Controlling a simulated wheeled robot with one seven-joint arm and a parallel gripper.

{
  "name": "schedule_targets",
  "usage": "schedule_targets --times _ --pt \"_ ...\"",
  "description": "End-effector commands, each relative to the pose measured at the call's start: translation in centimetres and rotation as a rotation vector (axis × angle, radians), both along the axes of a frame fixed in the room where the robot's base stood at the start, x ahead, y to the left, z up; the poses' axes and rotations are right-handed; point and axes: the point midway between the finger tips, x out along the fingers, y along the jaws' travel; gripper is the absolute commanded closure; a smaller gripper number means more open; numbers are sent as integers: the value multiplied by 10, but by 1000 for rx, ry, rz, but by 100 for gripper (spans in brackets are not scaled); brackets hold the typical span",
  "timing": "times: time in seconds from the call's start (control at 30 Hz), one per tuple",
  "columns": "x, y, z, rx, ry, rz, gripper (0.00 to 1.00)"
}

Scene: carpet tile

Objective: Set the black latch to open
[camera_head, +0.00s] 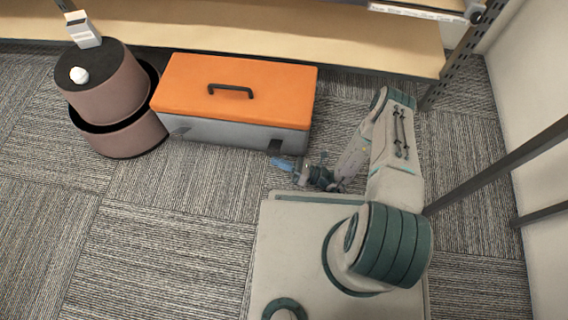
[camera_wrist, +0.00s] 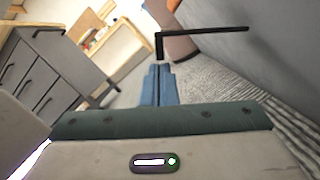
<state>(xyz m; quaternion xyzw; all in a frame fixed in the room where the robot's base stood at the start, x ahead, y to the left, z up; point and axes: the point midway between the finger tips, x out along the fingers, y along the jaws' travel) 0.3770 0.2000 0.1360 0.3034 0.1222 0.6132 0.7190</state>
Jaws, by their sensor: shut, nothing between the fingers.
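The toolbox (camera_head: 235,133) has an orange lid (camera_head: 270,90) with a black handle, and a grey body. The lid looks shut. A small dark latch (camera_head: 275,146) is on the right part of its front face. In the wrist view the black latch (camera_wrist: 205,32) is a thin, L-shaped outline against the grey wall, just beyond my fingertips. My gripper (camera_head: 284,163) is low in front of the box's right part, close to the latch. Its blue fingers (camera_wrist: 158,72) are together and empty. I cannot tell whether they touch the latch.
A dark-topped brown round container (camera_head: 118,140) with a white ball (camera_head: 79,75) and a white box on top stands left of the toolbox. A wooden shelf (camera_head: 270,30) runs behind. Carpet (camera_head: 150,230) to the front left is clear. Grey drawers (camera_wrist: 45,85) show in the wrist view.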

Motion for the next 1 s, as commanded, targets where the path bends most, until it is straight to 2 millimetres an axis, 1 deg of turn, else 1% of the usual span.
schedule_targets --times 0.23,0.43,0.77,0.87,1.0 --pt "0 -1 2 1 4 -1 100" --pt "4 -1 14 6 63 -2 100" --pt "4 -1 13 5 72 1 100" --pt "3 -6 11 4 71 0 100" --pt "-1 -25 6 4 72 2 100"
